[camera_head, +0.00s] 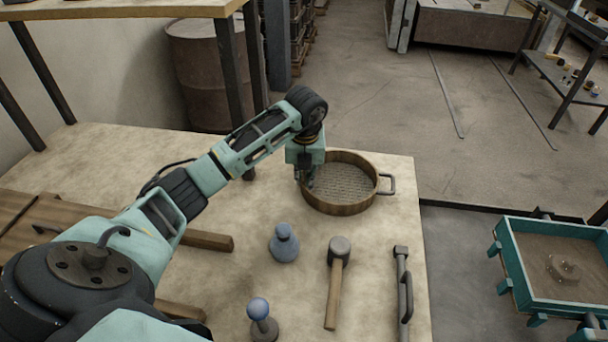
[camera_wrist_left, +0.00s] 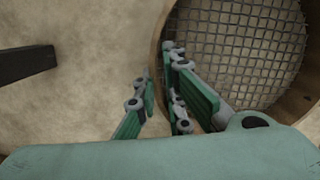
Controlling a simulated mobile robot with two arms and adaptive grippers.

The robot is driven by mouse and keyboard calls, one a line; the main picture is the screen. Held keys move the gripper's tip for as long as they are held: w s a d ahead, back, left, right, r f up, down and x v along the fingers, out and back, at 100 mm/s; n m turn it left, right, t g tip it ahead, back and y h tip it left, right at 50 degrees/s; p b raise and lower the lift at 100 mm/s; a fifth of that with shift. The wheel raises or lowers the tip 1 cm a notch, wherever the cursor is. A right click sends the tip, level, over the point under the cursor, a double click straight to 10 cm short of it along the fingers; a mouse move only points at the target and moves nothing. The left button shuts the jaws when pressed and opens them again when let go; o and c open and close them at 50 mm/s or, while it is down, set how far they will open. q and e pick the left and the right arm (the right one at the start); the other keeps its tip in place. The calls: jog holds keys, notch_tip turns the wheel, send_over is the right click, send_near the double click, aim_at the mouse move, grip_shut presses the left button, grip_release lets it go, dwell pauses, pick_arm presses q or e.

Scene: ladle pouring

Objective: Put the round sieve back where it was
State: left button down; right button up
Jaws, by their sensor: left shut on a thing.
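The round sieve (camera_head: 342,208) has a brown wall, a wire mesh floor and a metal handle on its right side. It looks level at the back right of the pale table (camera_head: 225,275), and I cannot tell whether it rests on the top or hangs just above. My left gripper (camera_head: 308,180) is shut on the left part of its wall. In the left wrist view the fingers (camera_wrist_left: 160,100) straddle the wall, one over the mesh (camera_wrist_left: 240,45) and one outside. The fingers hide part of the wall there. My right gripper is not in view.
A blue-grey bottle-shaped tool (camera_head: 284,244), a mallet (camera_head: 336,280), a metal tool (camera_head: 403,285) and a blue-knobbed tool (camera_head: 260,315) stand or lie in front of the sieve. A teal sand-filled box (camera_head: 508,258) stands right of the table. Shelf legs rise at the back left.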

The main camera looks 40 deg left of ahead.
pick_arm(q)
jog(key=c, duration=1.8)
grip_release()
jog(key=shift+c, duration=0.2)
notch_tip(320, 180, up, 12)
jog(key=s+d+b, duration=0.1)
jog(key=shift+s, duration=0.2)
jog(key=shift+d, duration=0.1)
